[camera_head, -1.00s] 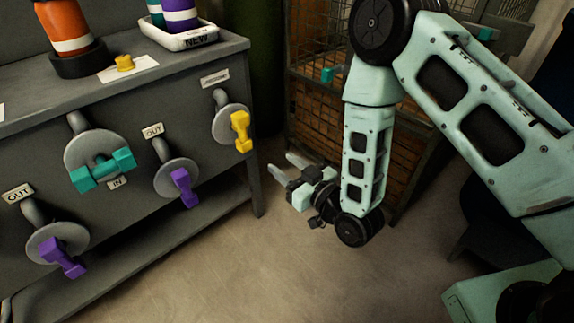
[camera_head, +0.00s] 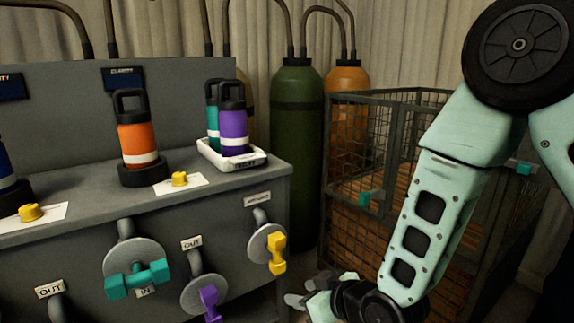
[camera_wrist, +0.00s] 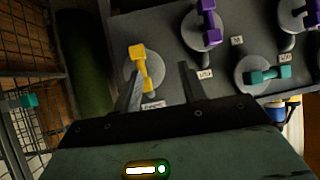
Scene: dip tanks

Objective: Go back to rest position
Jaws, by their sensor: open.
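My gripper (camera_head: 300,300) is low at the bottom of the head view, right of the grey bench and partly cut off by the frame edge. In the wrist view its two fingers (camera_wrist: 162,88) are apart with nothing between them. A yellow valve handle (camera_wrist: 140,66) shows beyond the left finger, apart from it as far as I can tell. My arm hangs down at the right of the head view.
The grey bench (camera_head: 80,222) carries teal (camera_head: 140,279), purple (camera_head: 208,300) and yellow handles on its front. On top stand an orange bottle (camera_head: 137,138) and a white tray (camera_head: 215,158) with bottles. A wire cage (camera_head: 345,150) and green cylinder (camera_head: 296,130) stand behind.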

